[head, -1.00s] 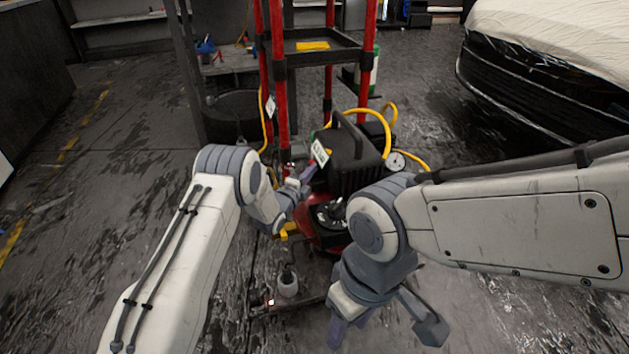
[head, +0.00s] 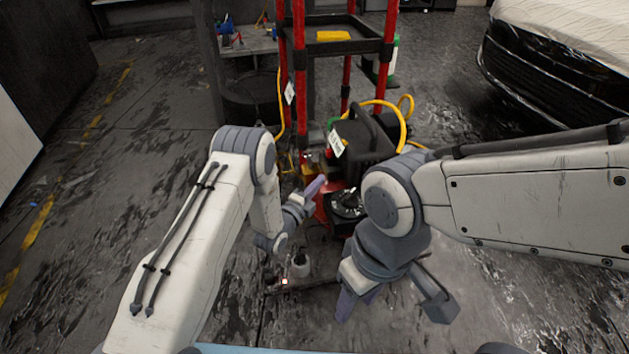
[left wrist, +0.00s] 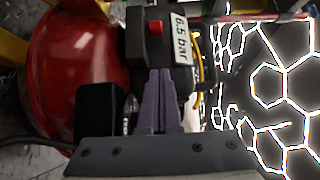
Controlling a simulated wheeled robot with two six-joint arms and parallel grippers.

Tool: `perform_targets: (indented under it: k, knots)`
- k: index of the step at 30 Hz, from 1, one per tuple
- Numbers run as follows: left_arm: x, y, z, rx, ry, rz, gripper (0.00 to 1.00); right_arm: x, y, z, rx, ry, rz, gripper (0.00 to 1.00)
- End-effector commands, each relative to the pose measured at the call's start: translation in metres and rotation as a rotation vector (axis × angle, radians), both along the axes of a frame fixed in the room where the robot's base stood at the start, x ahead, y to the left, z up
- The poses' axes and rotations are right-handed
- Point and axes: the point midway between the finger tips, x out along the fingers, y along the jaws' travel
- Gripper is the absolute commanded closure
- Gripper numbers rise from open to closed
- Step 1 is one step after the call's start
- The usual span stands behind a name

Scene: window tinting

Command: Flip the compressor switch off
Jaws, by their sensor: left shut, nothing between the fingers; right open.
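The compressor has a black upper body (head: 372,152) with a handle and a red tank (head: 327,212) below. In the left wrist view its red switch (left wrist: 155,27) sits on a black housing beside a "6.5 bar" label (left wrist: 181,40), with the red tank (left wrist: 75,70) at left. My left gripper (head: 319,184) is shut and empty at the compressor's left side. In the left wrist view its purple fingertips (left wrist: 160,75) point at the housing just below the switch; I cannot tell whether they touch. My right gripper (head: 393,302) is open and empty, low in front of the compressor.
A red-post cart (head: 298,70) stands behind the compressor, with a yellow hose (head: 388,104) nearby. A covered car (head: 560,60) is at right. The left floor is clear.

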Motion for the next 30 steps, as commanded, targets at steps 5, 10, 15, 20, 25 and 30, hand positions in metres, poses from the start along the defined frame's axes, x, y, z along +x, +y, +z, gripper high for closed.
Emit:
perform_targets:
  k: [5,10,15,20,25,30]
  knots:
    - [-0.015,0.008,0.001,0.001,0.0,0.0,1.0,0.0,0.0,0.008,0.0,0.0,0.0,0.5]
    - [-0.018,0.008,0.0,0.0,-0.001,-0.002,1.0,0.0,0.0,0.008,0.0,0.0,0.0,0.5]
    - [-0.018,0.008,0.0,0.0,-0.001,-0.002,1.0,0.0,0.0,0.008,0.0,0.0,0.0,0.5]
    - [-0.017,0.008,0.0,0.0,-0.001,-0.003,1.0,0.0,0.0,0.008,0.0,0.0,0.0,0.5]
    - [-0.014,0.001,0.009,-0.008,0.037,-0.007,1.0,0.0,0.0,0.011,0.0,0.0,0.0,0.5]
    - [-0.009,-0.026,0.051,-0.053,0.252,-0.001,1.0,0.0,0.0,0.021,0.0,0.0,0.0,0.5]
